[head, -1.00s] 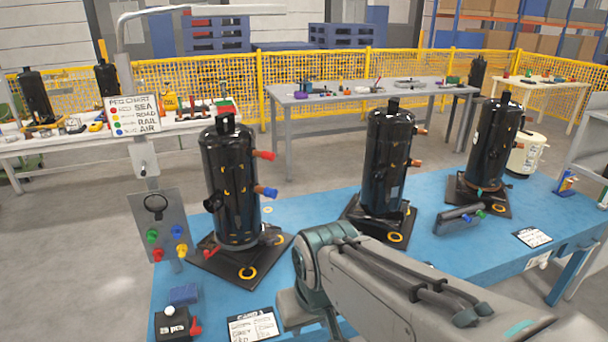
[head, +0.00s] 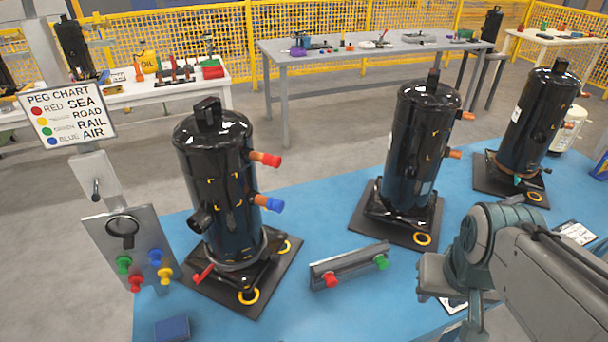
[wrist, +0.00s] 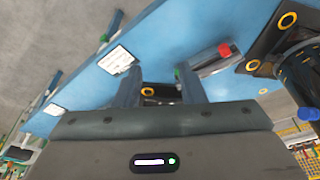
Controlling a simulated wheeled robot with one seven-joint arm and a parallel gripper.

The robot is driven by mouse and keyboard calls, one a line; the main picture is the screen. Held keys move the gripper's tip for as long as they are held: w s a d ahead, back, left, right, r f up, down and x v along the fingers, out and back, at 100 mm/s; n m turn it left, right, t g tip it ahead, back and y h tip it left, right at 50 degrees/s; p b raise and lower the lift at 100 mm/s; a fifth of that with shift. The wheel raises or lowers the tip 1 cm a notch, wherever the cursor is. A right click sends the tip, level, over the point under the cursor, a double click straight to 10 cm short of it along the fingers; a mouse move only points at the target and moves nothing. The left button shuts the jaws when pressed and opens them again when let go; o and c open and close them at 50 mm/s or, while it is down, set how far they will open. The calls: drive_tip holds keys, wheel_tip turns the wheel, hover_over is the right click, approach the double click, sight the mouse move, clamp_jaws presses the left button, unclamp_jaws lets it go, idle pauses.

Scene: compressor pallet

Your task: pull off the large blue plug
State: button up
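The large blue plug (head: 268,203) sticks out of the right side of the left black compressor (head: 225,165), below a red plug (head: 265,159). A blue piece at the right edge of the wrist view (wrist: 307,114) looks like this plug. My gripper (wrist: 160,85) is open and empty, its two fingers apart over the blue table. In the head view my arm is at the lower right, well right of the blue plug, and the fingertips are not clear there. A smaller blue peg (head: 155,257) sits on the grey peg board at left.
A grey rack (head: 348,266) with a red and a green plug lies between the left and middle compressors. The middle compressor (head: 418,150) and right compressor (head: 532,115) stand on black bases. A peg chart (head: 66,116) is at left. Blue table (head: 320,225) is bare right of the blue plug.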

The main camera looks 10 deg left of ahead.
drive_tip(key=shift+s+a, duration=0.15)
drive_tip(key=shift+s, duration=0.05)
drive_tip(key=o, duration=0.3)
drive_tip(key=w+a+f+g+y+b, duration=0.1)
drive_tip(key=a+f+g+y, duration=0.15)
drive_tip(key=a+y, duration=0.4)
drive_tip(key=w+a+f+g+y+b, duration=0.1)
drive_tip(key=a+g+y, duration=0.2)
drive_tip(key=a, duration=0.6)
drive_tip(key=w+a+m+t+y, duration=0.1)
drive_tip(key=w+a+t+y, duration=0.1)
drive_tip(key=w, duration=0.3)
drive_tip(key=w+a+t+y+b, duration=0.1)
drive_tip(key=w+a+t+y, duration=0.1)
drive_tip(key=w, duration=0.3)
drive_tip(key=w+a+f+m+t+y, duration=0.1)
drive_tip(key=w+a+t+y, duration=0.1)
drive_tip(key=w+a+y, duration=0.1)
drive_tip(key=shift+w+f+m+t+y, duration=0.1)
drive_tip(key=shift+w+m+t+y, duration=0.35)
drive_tip(key=shift+w, duration=0.85)
